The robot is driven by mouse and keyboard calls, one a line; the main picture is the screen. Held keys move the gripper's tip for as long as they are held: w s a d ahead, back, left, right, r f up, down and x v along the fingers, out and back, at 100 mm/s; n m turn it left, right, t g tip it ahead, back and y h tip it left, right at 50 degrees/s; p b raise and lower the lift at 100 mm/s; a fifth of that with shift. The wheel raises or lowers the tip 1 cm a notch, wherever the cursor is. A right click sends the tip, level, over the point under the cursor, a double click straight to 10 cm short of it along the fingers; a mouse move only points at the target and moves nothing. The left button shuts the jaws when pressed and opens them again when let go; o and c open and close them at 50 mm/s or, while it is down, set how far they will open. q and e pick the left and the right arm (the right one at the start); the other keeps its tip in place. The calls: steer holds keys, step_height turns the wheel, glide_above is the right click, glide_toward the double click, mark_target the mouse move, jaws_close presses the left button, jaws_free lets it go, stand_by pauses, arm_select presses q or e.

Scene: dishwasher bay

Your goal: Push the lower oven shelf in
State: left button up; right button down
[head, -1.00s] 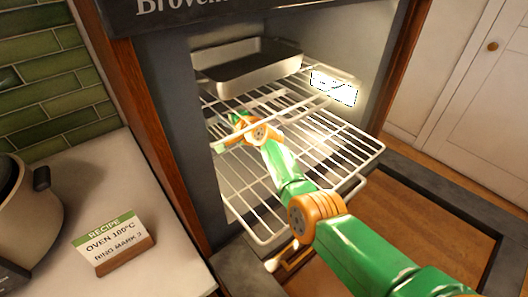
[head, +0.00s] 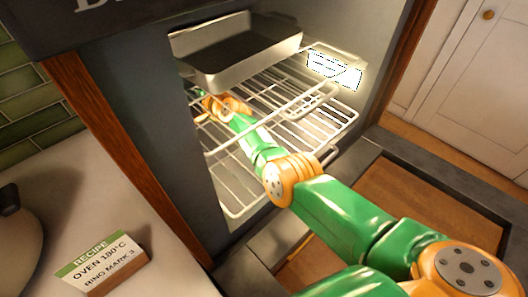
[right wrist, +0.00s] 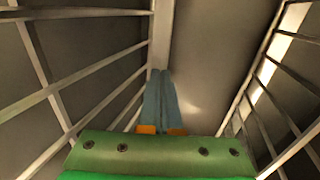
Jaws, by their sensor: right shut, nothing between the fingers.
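The lower oven shelf (head: 350,121) is a white wire rack inside the open oven, below the rack with the baking tray. Its right front corner lies close to the oven opening. My right arm reaches in over it, covering part of its wires. My right gripper (head: 203,100) is deep at the left, below the upper rack, its tips hard to make out. In the right wrist view its blue fingers (right wrist: 160,95) are shut and empty, with wire bars on both sides. Whether the fingers touch the shelf I cannot tell. My left gripper is not in view.
A metal baking tray (head: 250,60) sits on the upper wire rack (head: 290,103). The open oven door (head: 410,205) lies below the opening. A counter with a recipe card (head: 100,262) stands at the left. White cupboards (head: 465,110) are at the right.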

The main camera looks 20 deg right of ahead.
steer(key=p+v, duration=0.2)
steer(key=p, duration=0.3)
steer(key=r+p+v, duration=0.1)
steer(key=p+v, duration=0.2)
steer(key=p, duration=0.2)
steer(key=shift+w, duration=0.2)
steer(key=s+d, duration=0.1)
steer(key=s, duration=0.2)
steer(key=s+d+p, duration=0.1)
steer(key=s, duration=0.3)
steer(key=s+d+f, duration=0.1)
steer(key=s, duration=0.3)
steer(key=shift+s+d+p, duration=0.15)
steer(key=shift+d+p, duration=0.2)
steer(key=shift+d, duration=0.05)
steer(key=shift+s, duration=0.3)
